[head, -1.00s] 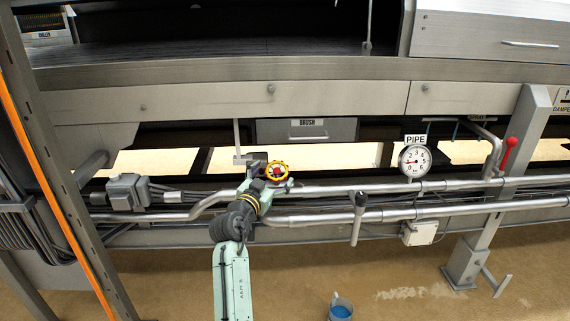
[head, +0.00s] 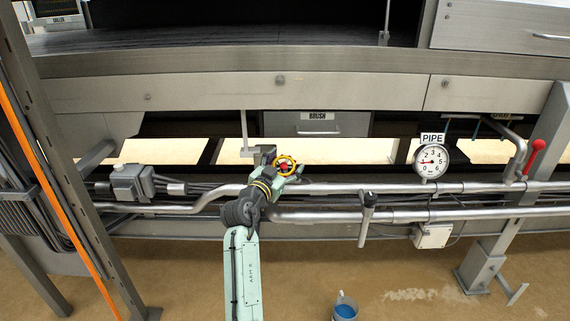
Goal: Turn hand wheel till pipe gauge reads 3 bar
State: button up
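The round white pipe gauge (head: 431,161) stands to the right under a "PIPE" label. Its red needle points left, towards the low numbers, near 1; the exact reading is too small to tell.
Two silver pipes (head: 400,188) run across below the wheel. A grey lever (head: 367,215) hangs from them, and a red-handled lever (head: 534,155) is at the right. A machine beam (head: 200,90) overhangs above. A blue bucket (head: 345,310) stands on the floor.

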jog(key=c, duration=0.8)
jog(key=shift+r+n+y+p, duration=0.15)
jog(key=shift+n+y+p, duration=0.25)
jog(key=shift+p, duration=0.25)
